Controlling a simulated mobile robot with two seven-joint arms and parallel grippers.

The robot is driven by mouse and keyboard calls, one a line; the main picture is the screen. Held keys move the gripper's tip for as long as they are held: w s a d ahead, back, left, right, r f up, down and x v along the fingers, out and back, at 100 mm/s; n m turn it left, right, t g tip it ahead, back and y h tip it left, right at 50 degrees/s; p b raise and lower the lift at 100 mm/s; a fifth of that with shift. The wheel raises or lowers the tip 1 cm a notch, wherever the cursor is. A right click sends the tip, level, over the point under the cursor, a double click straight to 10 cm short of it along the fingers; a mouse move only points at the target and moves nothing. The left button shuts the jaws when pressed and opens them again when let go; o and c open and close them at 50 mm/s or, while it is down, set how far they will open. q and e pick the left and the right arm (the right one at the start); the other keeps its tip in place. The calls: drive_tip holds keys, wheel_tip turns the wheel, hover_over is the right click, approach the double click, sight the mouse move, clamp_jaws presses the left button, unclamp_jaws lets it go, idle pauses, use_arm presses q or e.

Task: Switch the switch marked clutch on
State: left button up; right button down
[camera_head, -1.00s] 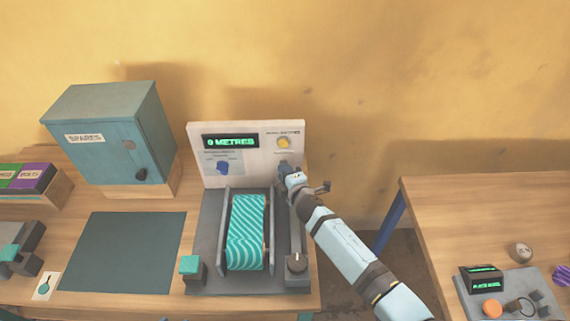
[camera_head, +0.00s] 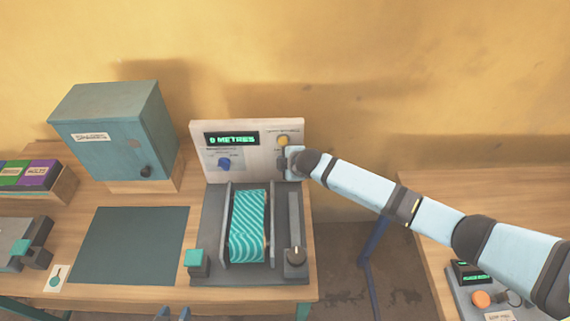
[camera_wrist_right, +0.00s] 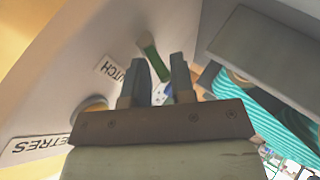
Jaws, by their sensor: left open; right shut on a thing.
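The clutch switch shows in the right wrist view as a green-ended lever (camera_wrist_right: 152,57) on a pale panel. Beside it is a label (camera_wrist_right: 112,70), cut off so that only the end of "CLUTCH" reads. My right gripper (camera_wrist_right: 156,82) is shut on this lever; its fingers stand on either side of it. In the head view my right gripper (camera_head: 287,161) is at the right side of the panel (camera_head: 260,165), below a yellow round part (camera_head: 282,141), and hides the switch. My left gripper (camera_head: 172,314) is open and empty at the bottom edge.
The machine has a display (camera_head: 231,139) reading 0 METRES, a blue knob (camera_head: 224,163) and a teal striped roll (camera_head: 247,225) between side plates. A SPARES cabinet (camera_head: 105,135) stands left, behind a dark mat (camera_head: 130,245). A second table (camera_head: 430,195) is at right.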

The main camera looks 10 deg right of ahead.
drive_tip(key=shift+s+f, duration=0.2)
drive_tip(key=shift+f, duration=0.1)
drive_tip(key=c, duration=1.1)
unclamp_jaws()
drive_tip(key=shift+o, duration=0.5)
drive_tip(key=shift+w+r, duration=0.15)
drive_tip(key=shift+w, duration=0.1)
drive_tip(key=shift+r, duration=0.1)
drive_tip(key=shift+w+r, duration=0.15)
drive_tip(key=shift+r, duration=0.05)
drive_tip(key=shift+f, duration=0.1)
